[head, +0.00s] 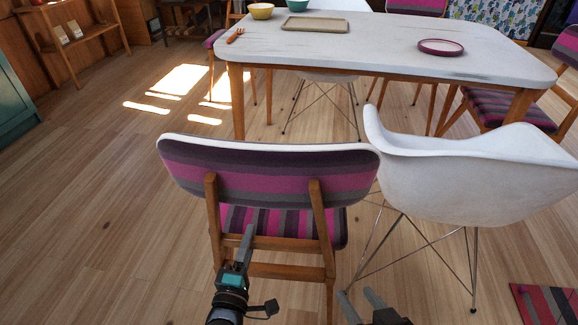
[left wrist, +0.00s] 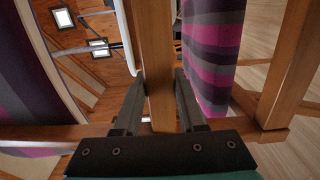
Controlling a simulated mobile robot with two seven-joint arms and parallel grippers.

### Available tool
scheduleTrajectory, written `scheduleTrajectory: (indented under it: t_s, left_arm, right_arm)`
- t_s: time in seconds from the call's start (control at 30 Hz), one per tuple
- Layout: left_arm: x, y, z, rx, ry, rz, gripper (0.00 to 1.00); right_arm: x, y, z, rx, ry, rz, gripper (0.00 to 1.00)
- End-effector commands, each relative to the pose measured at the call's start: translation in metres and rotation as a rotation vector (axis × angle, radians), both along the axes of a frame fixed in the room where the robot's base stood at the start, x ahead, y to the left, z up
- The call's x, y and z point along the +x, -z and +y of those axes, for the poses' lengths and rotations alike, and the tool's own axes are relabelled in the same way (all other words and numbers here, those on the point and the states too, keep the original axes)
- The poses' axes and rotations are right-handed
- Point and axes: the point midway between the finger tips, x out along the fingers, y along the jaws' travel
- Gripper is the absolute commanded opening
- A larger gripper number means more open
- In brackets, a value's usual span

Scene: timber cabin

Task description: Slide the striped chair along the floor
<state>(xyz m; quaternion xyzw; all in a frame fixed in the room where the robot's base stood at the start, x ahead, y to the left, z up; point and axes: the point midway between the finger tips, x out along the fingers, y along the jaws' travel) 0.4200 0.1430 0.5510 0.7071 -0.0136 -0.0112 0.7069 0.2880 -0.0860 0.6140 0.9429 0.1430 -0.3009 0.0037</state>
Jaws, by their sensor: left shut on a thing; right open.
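The striped chair (head: 265,172) stands in front of me with its back towards me. It has a purple, pink and grey backrest, a striped seat and wooden legs. My left gripper (head: 246,241) is at the wooden rail below the backrest. In the left wrist view, its two fingers (left wrist: 159,105) are shut on a wooden bar of the chair (left wrist: 160,60), with the striped seat (left wrist: 212,50) to the right. My right gripper (head: 358,304) is open and empty, low in the picture, right of the chair's rear leg.
A white shell chair (head: 465,180) stands close on the right of the striped chair. A white-topped table (head: 400,50) is beyond, with bowls, a tray and a plate. More striped chairs surround it. A striped mat (head: 548,303) lies lower right. Floor on the left (head: 100,200) is clear.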

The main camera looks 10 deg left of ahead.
Motion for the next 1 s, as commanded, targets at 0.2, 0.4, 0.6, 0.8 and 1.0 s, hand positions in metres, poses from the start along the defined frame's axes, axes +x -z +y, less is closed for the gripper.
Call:
scheduleTrajectory:
  t_s: [0.2, 0.4, 0.6, 0.8, 1.0]
  left_arm:
    - [0.002, -0.003, 0.001, -0.001, -0.002, -0.007, 0.59]
    - [0.001, -0.001, 0.001, 0.000, -0.002, -0.001, 0.75]
    - [0.000, 0.000, 0.001, 0.000, -0.001, 0.001, 0.75]
    - [-0.001, 0.001, 0.001, 0.000, -0.001, 0.003, 0.75]
    - [-0.026, -0.001, 0.002, 0.002, 0.000, 0.007, 0.75]
  right_arm:
    - [0.000, 0.000, 0.000, 0.000, 0.000, 0.000, 0.50]
    - [0.000, 0.000, 0.000, 0.000, 0.000, -0.001, 0.50]
    - [0.000, 0.000, 0.000, 0.000, 0.000, -0.001, 0.50]
    - [0.000, -0.001, 0.000, 0.000, 0.000, 0.001, 0.50]
    - [0.000, -0.013, 0.000, 0.000, 0.000, 0.001, 0.50]
